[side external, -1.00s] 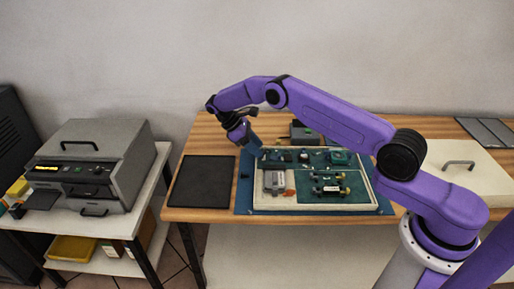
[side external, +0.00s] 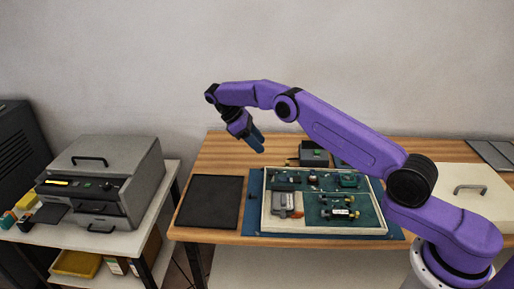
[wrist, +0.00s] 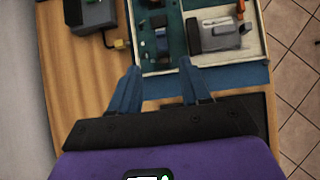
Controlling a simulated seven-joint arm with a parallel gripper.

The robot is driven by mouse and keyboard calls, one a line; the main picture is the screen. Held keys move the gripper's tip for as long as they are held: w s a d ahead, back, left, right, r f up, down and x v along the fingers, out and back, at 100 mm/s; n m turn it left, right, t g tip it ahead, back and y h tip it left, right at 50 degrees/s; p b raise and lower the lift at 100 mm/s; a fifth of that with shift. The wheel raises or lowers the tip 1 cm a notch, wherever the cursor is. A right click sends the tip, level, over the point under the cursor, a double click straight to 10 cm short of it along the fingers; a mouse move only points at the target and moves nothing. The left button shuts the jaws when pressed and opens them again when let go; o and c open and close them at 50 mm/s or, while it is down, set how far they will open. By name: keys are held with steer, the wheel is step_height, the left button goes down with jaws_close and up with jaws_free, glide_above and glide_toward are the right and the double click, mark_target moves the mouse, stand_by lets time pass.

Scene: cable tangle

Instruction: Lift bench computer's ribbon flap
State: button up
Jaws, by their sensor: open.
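The bench computer appears as an open cream tray (side external: 267,222) with green circuit boards (side external: 318,216) on the blue mat (side external: 253,215). A grey module (side external: 284,201) sits in its left part, with a small orange piece (side external: 297,213) beside it. The module (wrist: 220,36) and orange piece (wrist: 240,8) also show in the wrist view. I cannot tell which part is the ribbon flap. My gripper (side external: 260,148) is open and empty, above the bench near the tray's back left. In the wrist view, the two blue fingers (wrist: 161,70) are apart at the tray's edge.
A dark box (side external: 313,154) stands behind the tray; a yellow connector (wrist: 119,43) shows near it in the wrist view. A black pad (side external: 210,202) lies left of the mat. A grey machine (side external: 105,178) stands on the left side table. Wood at the back left is bare.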

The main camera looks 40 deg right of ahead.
steer(key=t+y, duration=0.2)
glide_toward(269, 172)
steer(key=x, duration=0.7)
steer(key=shift+s+f, duration=0.15)
steer(key=shift+f, duration=0.15)
stand_by(0.8)
jaws_close()
